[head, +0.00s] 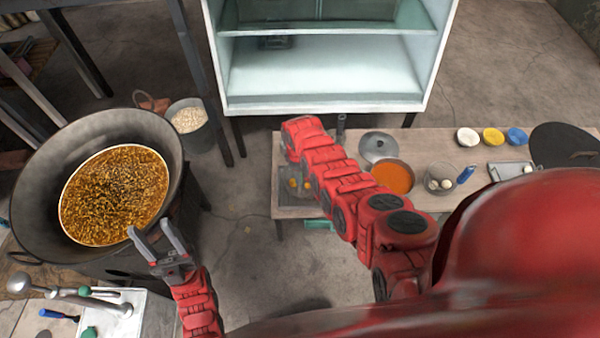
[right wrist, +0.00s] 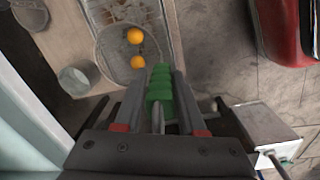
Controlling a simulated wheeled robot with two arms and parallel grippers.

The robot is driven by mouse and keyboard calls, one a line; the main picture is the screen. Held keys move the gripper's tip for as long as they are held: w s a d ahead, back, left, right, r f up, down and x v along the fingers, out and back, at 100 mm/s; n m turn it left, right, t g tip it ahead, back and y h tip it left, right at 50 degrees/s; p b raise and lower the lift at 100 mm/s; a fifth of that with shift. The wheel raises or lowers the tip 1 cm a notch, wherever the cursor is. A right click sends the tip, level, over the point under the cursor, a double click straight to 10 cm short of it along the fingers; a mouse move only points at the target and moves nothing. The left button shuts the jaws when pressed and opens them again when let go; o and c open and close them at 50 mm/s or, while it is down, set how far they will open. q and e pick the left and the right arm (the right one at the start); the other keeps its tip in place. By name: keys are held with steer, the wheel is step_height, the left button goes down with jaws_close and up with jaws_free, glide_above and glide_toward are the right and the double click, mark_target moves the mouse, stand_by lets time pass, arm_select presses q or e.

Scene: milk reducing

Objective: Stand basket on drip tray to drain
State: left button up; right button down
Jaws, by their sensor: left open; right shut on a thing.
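My right gripper (right wrist: 158,82) is shut on a ridged green handle (right wrist: 160,97) in the right wrist view. Beyond the handle is a rounded grey mesh basket (right wrist: 113,62) with two orange balls in it. The basket lies over a grey tray (right wrist: 98,10) on the table; I cannot tell whether it touches the tray or hangs just above. My left gripper (head: 152,232) is open and empty beside the large wok (head: 180,150).
The table (head: 450,150) holds a pot of orange liquid (head: 393,177), a lid (head: 378,146), a glass bowl (head: 440,178) and small coloured bowls (head: 493,137). A glass cabinet (head: 320,75) stands behind. A bucket (head: 190,120) is by the wok. Open floor lies between wok and table.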

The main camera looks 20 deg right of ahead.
steer(key=shift+f, duration=0.35)
steer(key=shift+c, duration=2.1)
jaws_free()
steer(key=shift+r, duration=0.1)
steer(key=shift+r, duration=0.45)
steer(key=r, duration=1.2)
steer(key=shift+a+r, duration=0.15)
steer(key=shift+a, duration=0.2)
step_height(320, 180, up, 3)
steer(key=shift+s+r+p, duration=0.15)
steer(key=shift+p, duration=0.65)
steer(key=shift+s+a+r+p, duration=0.1)
steer(key=shift+r+p, duration=0.2)
steer(key=shift+r, duration=0.1)
